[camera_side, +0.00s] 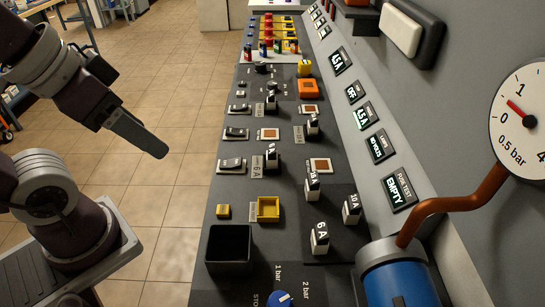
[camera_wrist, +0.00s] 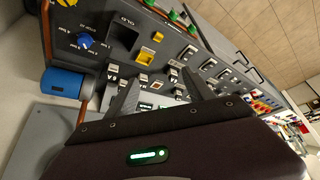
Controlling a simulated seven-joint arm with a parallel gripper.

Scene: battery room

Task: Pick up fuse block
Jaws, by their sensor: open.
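Several fuse blocks, white with black parts, stand on the dark console in the side view: one marked 6 A (camera_side: 320,240) nearest, one marked 10 A (camera_side: 352,208) behind it to the right, and another fuse block (camera_side: 312,187) up and left. More stand farther back. Which one is meant cannot be told. My gripper (camera_side: 163,153) hangs left of the console over the tiled floor, apart from every block. In the wrist view my gripper (camera_wrist: 162,78) is open, with some fuse blocks beyond and between its fingers, and nothing held.
A yellow socket (camera_side: 268,208) and a black bin (camera_side: 228,248) sit at the near left of the console. A fuse test display (camera_side: 398,191) reads EMPTY. A blue cylinder (camera_side: 400,285) with a copper pipe (camera_side: 455,205) and a pressure gauge (camera_side: 520,120) stand at the right.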

